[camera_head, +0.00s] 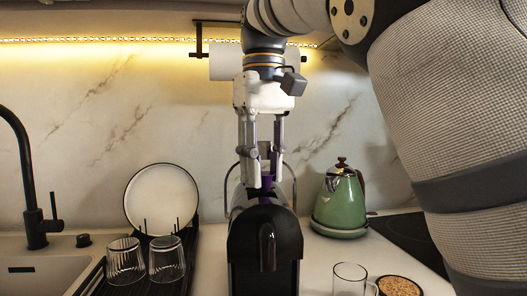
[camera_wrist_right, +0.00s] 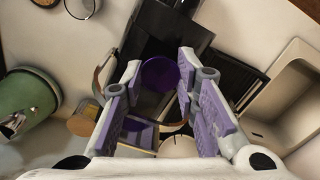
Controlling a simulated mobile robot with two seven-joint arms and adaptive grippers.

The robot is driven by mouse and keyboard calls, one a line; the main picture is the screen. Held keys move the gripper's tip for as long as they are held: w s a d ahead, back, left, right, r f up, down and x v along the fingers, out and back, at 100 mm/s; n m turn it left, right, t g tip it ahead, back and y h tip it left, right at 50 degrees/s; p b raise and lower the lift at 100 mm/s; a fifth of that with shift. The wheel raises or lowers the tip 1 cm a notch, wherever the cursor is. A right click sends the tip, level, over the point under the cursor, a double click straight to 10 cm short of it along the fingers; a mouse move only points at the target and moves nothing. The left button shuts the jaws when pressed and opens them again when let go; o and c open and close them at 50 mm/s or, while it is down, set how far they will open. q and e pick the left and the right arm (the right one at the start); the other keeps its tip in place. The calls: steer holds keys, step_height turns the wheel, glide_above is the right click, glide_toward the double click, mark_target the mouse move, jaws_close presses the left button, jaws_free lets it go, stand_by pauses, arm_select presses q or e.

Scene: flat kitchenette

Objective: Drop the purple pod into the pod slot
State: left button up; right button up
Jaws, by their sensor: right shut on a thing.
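The purple pod (camera_head: 265,186) is between the fingertips of my right gripper (camera_head: 264,178), low over the top of the black coffee machine (camera_head: 240,240). The pod (camera_wrist_right: 159,74) also shows as a purple disc between the purple-padded fingers of the right gripper (camera_wrist_right: 158,66) in the wrist view. The right gripper is shut on it and points straight down. The pod slot itself is hidden behind the machine's front and the fingers; I cannot tell whether the pod touches it. My left gripper is not in view.
A green kettle (camera_head: 340,203) stands right of the machine. A clear glass (camera_head: 349,281) and a bowl of grains (camera_head: 399,286) are at front right. Left are a dish rack with a plate (camera_head: 161,200), two glasses (camera_head: 166,260) and the sink. A paper roll (camera_head: 225,62) hangs behind my arm.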

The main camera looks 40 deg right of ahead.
steer(key=shift+w+f, duration=0.15)
steer(key=o, duration=0.8)
